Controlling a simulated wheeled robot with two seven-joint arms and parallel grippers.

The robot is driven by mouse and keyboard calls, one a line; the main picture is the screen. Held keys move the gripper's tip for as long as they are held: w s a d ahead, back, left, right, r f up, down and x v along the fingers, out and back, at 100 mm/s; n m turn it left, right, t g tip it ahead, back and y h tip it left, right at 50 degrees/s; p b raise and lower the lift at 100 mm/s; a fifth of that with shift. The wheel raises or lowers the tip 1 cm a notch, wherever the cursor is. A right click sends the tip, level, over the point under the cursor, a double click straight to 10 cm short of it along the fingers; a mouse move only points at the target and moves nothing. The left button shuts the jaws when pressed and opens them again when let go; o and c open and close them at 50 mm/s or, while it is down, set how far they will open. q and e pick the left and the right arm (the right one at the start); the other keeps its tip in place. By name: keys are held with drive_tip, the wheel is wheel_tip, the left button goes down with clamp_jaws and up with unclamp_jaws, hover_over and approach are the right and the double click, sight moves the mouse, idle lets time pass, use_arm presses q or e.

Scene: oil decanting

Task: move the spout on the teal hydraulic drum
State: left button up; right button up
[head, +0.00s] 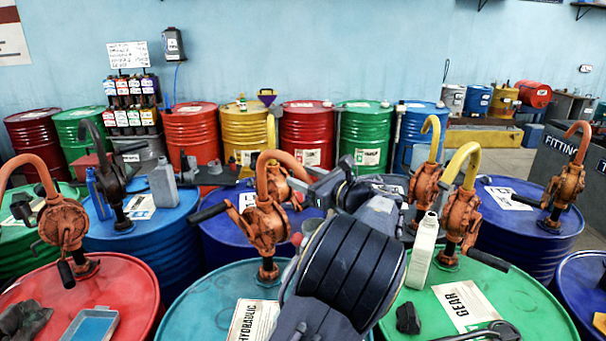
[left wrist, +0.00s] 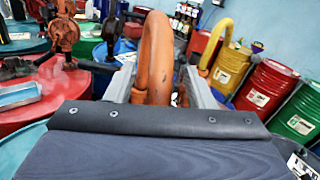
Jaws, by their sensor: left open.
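The teal hydraulic drum (head: 210,300) stands at the front centre, with a label reading HYDRAULIC (head: 252,322) on its top. A rusty orange hand pump (head: 264,228) rises from it. Its orange curved spout (head: 280,157) arches over toward the right. My left gripper (head: 318,182) is at the spout's right end, and my arm hides part of the drum top. In the left wrist view the orange spout (left wrist: 157,50) stands between the two grey fingers, which are apart on either side of it. I cannot tell whether either finger touches it. My right gripper is not in view.
A red drum (head: 110,285) with a blue tray (head: 90,325) is at left. A green GEAR drum (head: 525,310) at right carries a pump with a yellow spout (head: 461,158) and a white bottle (head: 423,252). Blue drums stand close behind, with more pumps.

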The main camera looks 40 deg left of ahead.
use_arm(q)
drive_tip(key=shift+a, duration=0.35)
clamp_jaws()
drive_tip(key=shift+f, duration=0.1)
